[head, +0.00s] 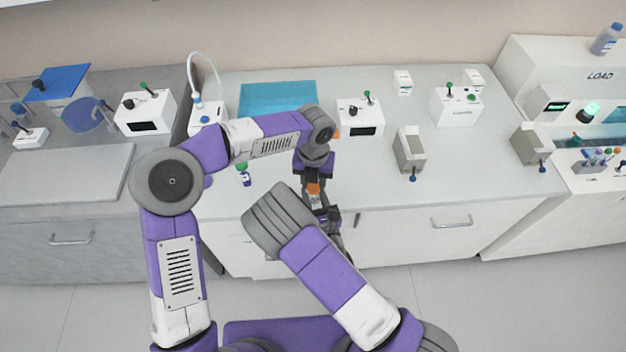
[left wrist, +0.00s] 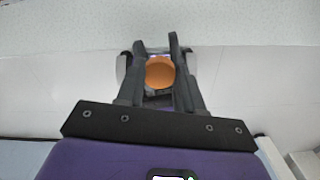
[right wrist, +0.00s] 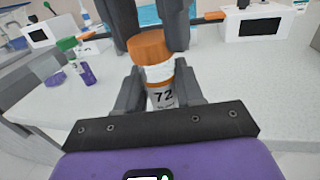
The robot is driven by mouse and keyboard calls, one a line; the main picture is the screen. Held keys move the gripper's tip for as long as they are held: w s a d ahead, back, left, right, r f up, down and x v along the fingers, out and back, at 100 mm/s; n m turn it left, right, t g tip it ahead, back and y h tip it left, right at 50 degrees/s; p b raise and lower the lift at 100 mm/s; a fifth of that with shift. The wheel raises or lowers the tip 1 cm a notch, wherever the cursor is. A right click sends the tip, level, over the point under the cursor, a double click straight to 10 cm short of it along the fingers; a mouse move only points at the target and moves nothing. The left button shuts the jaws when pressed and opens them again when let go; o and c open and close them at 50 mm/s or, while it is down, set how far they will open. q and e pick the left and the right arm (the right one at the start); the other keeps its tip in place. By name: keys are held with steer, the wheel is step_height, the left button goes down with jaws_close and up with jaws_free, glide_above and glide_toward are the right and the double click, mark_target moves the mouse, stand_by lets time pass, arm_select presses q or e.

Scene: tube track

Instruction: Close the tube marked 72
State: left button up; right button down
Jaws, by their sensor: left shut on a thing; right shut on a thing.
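The tube marked 72 (right wrist: 163,96) has a white label with an orange band and shows upright in the right wrist view. My right gripper (right wrist: 160,92) is shut on its body. An orange cap (right wrist: 152,47) sits at the tube's top; I cannot tell how tightly it is seated. My left gripper (left wrist: 158,65) comes from above with its fingers on either side of the cap, shut on it; the cap also shows in the left wrist view (left wrist: 160,73). In the head view the cap (head: 313,188) is small, and my right arm partly hides the right gripper (head: 326,215).
A blue mat (head: 275,97), a white device with a dark display (head: 360,118) and a grey-beige device (head: 409,150) stand behind. The counter's front edge is close to both grippers.

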arm_select(q)
steer(key=m, duration=0.3)
steer(key=shift+d+m, duration=0.1)
steer(key=shift+m, duration=0.3)
steer(key=o, duration=1.1)
step_height(320, 180, up, 12)
